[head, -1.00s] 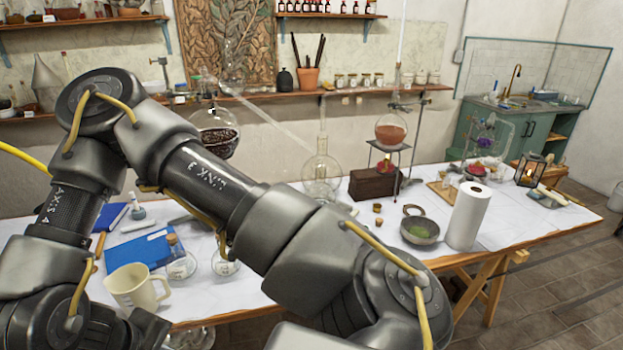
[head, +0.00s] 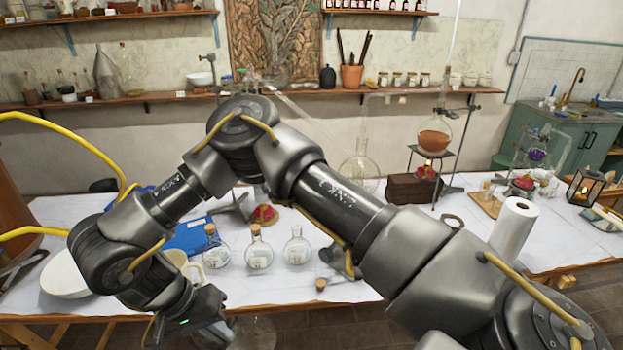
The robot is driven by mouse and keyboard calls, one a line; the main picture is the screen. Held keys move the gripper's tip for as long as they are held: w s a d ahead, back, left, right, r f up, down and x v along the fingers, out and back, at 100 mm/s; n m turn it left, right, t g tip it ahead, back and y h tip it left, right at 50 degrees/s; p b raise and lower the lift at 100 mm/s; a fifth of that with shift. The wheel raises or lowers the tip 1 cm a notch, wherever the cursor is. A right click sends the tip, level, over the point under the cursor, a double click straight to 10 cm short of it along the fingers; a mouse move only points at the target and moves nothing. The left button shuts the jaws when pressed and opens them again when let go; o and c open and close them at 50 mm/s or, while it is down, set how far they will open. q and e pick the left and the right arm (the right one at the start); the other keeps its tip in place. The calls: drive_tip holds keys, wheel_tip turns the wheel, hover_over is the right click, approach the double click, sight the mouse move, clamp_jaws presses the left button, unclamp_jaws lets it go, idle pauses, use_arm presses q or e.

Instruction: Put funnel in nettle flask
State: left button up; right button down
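Three small labelled glass flasks stand in a row on the white-covered table: a left corked flask (head: 215,254), a middle corked flask (head: 259,252) and a right flask (head: 298,250) with no cork. Their labels are too small to read, so I cannot tell which is the nettle flask. A loose cork (head: 320,285) lies in front of the right flask. I cannot make out the funnel. My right gripper (head: 165,335) is low at the front left, left of and nearer than the flasks; its fingers are mostly hidden. My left gripper is out of view.
A white bowl (head: 66,275), a mug (head: 182,262) and a blue book (head: 188,238) are at the left. A paper roll (head: 514,226), a wooden block (head: 412,188) and a round flask (head: 434,139) on a stand are right.

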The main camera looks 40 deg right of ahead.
drive_tip(key=w+a+r+m+g+y+p, duration=0.25)
drive_tip(key=w+r+m, duration=0.2)
drive_tip(key=m, duration=0.25)
drive_tip(key=w+d+r+m+t+y+p, duration=0.35)
drive_tip(key=w+d+m+y, duration=0.45)
drive_tip(key=w+m, duration=0.75)
drive_tip(key=s+d+f+m+t+h+p, duration=0.1)
drive_tip(key=d+m+t+h+p, duration=0.6)
drive_tip(key=d+m, duration=2.25)
drive_tip(key=d+f+n+t+y+b, duration=0.1)
drive_tip(key=d+f+n+b, duration=0.4)
drive_tip(key=d+n+b, duration=0.1)
drive_tip(key=shift+f+n+b, duration=0.2)
drive_tip(key=shift+n+b, duration=0.1)
drive_tip(key=shift+b, duration=0.05)
drive_tip(key=shift+y, duration=0.25)
drive_tip(key=shift+d+r+p, duration=0.1)
drive_tip(key=shift+r+p, duration=0.15)
drive_tip(key=shift+p, duration=0.05)
drive_tip(key=shift+f, duration=0.25)
